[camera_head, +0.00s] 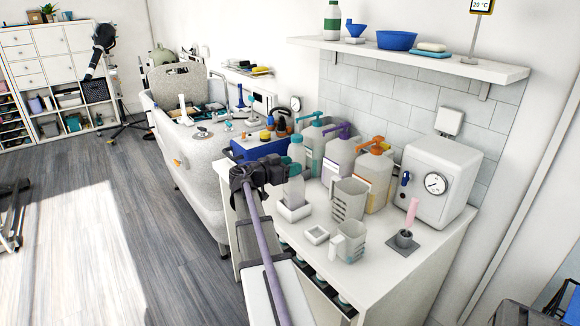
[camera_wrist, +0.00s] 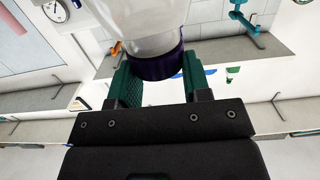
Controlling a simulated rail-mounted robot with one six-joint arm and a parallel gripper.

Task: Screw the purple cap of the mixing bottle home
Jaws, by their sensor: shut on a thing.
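The mixing bottle (camera_head: 294,190) is pale and translucent and stands upright in a white square holder (camera_head: 293,211) near the counter's front left edge. In the wrist view the bottle (camera_wrist: 150,18) appears inverted, with its dark purple cap (camera_wrist: 155,67) at the lower end. My gripper (camera_wrist: 160,78) has its green fingers on both sides of the cap and is shut on it. How far the cap is threaded cannot be told.
Several pump bottles, including one with an orange pump (camera_head: 376,147), stand close behind. A grey jug (camera_head: 348,200), a smaller jug (camera_head: 351,242) and a small white dish (camera_head: 316,235) are to the right. A white box with a dial (camera_head: 436,184) stands farther right.

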